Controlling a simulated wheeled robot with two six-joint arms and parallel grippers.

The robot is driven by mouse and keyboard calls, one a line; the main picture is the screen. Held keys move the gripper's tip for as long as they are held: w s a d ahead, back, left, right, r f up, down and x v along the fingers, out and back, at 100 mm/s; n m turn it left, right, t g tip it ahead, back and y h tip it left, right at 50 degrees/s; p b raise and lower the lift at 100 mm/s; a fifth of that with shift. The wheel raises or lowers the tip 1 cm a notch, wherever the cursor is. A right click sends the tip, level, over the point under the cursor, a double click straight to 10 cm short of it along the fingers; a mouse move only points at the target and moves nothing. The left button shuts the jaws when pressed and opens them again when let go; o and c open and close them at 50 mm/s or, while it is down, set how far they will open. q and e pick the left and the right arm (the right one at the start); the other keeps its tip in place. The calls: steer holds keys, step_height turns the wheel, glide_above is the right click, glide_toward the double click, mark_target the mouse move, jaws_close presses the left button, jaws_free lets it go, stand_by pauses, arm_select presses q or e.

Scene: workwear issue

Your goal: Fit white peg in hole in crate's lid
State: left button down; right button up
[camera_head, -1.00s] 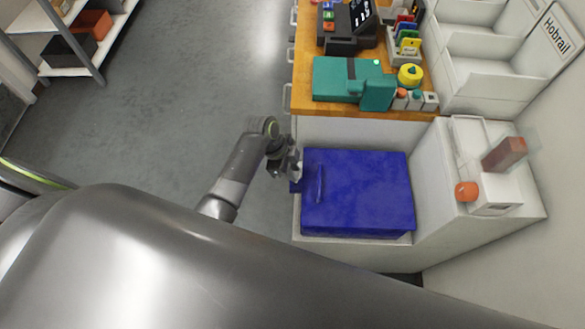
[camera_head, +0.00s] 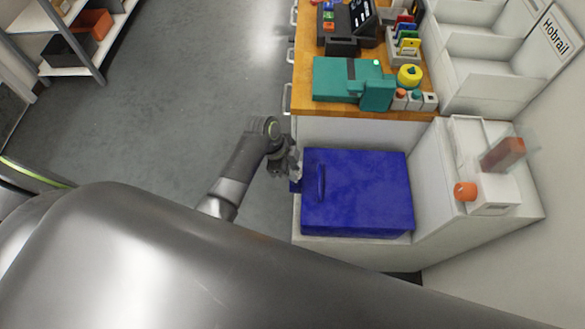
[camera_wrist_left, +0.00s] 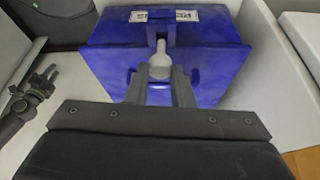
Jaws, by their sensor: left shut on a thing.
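The blue crate (camera_head: 365,195) stands closed, its lid with a raised handle bar (camera_head: 321,183) on top. My left gripper (camera_head: 295,172) is at the crate's left side, close to its upper-left corner. In the left wrist view it is shut on the white peg (camera_wrist_left: 160,64), whose narrow end points toward the crate (camera_wrist_left: 105,66). The peg's tip is at a blue projecting part with a gap in it; whether it is inside a hole cannot be told. A dark gripper (camera_wrist_left: 32,88), apparently my right one, shows at the left wrist view's left edge.
The crate sits in a white bay. A white ledge with an orange knob (camera_head: 465,191) is at right. The floor left of the bay is clear.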

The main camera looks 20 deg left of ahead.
arm_select(q)
steer(key=shift+f+b, duration=1.15)
steer(key=shift+f, duration=0.75)
stand_by(0.4)
steer(key=c, duration=1.2)
jaws_free()
steer(key=shift+r, duration=0.15)
steer(key=shift+r+p, duration=4.4)
steer(key=shift+p, duration=0.3)
